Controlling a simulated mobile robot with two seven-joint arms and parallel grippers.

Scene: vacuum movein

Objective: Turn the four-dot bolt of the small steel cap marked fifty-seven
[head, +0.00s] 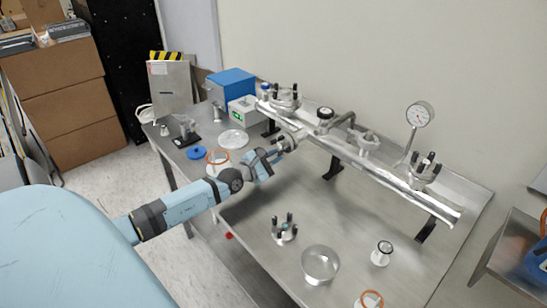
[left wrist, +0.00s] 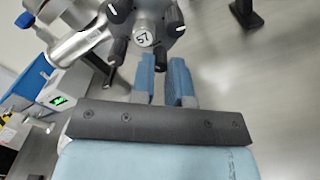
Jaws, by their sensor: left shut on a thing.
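The small steel cap marked 57 (left wrist: 143,38) shows at the top of the left wrist view, with dark bolts around its rim. In the head view the cap (head: 287,141) sits on the near side of the steel pipe manifold (head: 370,167). My left gripper (head: 275,155) reaches it from the left. Its two blue fingers (left wrist: 167,72) stand a little apart at the cap's lower edge, shut on a bolt there. The gripped bolt is mostly hidden between the fingertips. I cannot read its dots. My right gripper is not in view.
Other bolted caps sit at the manifold's left end (head: 285,98) and right end (head: 424,172). A dial gauge (head: 419,114) rises behind it. A blue box (head: 231,86) is at the back left.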

